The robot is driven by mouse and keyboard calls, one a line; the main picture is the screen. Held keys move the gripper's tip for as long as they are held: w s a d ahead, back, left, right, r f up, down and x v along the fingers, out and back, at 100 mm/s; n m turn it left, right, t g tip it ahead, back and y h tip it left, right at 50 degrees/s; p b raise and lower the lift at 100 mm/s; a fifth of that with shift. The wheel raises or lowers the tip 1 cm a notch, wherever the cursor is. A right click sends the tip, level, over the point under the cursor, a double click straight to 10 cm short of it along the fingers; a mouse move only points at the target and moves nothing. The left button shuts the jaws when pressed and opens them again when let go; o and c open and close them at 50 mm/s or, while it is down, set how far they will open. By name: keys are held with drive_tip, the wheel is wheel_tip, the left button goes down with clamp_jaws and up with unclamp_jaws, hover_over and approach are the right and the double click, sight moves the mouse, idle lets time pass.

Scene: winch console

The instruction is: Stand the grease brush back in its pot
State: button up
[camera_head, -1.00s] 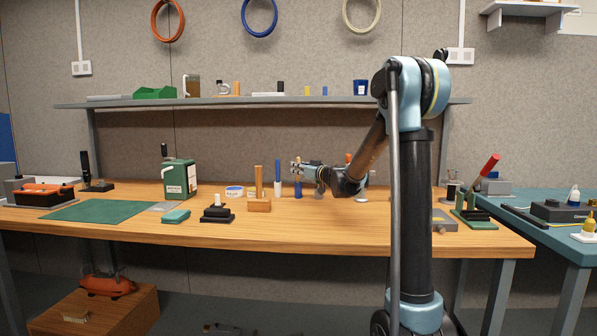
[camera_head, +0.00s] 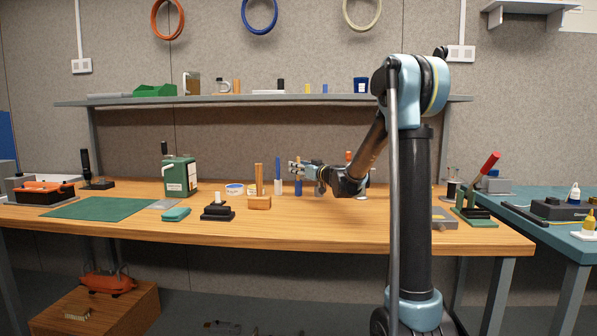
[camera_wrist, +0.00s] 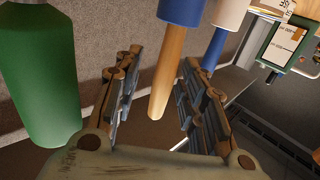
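A light wooden handle (camera_wrist: 168,70) rises from a blue holder or base (camera_wrist: 181,8), seen upside down in the wrist view. In the head view the blue part (camera_head: 298,188) stands upright on the bench. I cannot tell for sure whether this is the grease brush. My gripper (camera_head: 296,168) is at the handle's height. In the wrist view my gripper (camera_wrist: 160,100) is open, with the handle between its fingers and gaps on both sides. Beside it, a blue handle (camera_wrist: 214,48) stands in a white pot (camera_wrist: 229,12); this pair also shows left of the gripper in the head view (camera_head: 278,175).
A wooden block with an upright piece (camera_head: 259,202) stands left of the pots. A green bottle-like body (camera_wrist: 38,75) is close to the gripper in the wrist view. A green canister (camera_head: 180,176) and a black stand (camera_head: 217,213) are farther left. The front bench edge is clear.

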drive_tip(key=v, duration=1.1)
drive_tip(key=shift+s+d, duration=0.2)
drive_tip(key=shift+d, duration=0.05)
drive_tip(key=shift+f, duration=0.1)
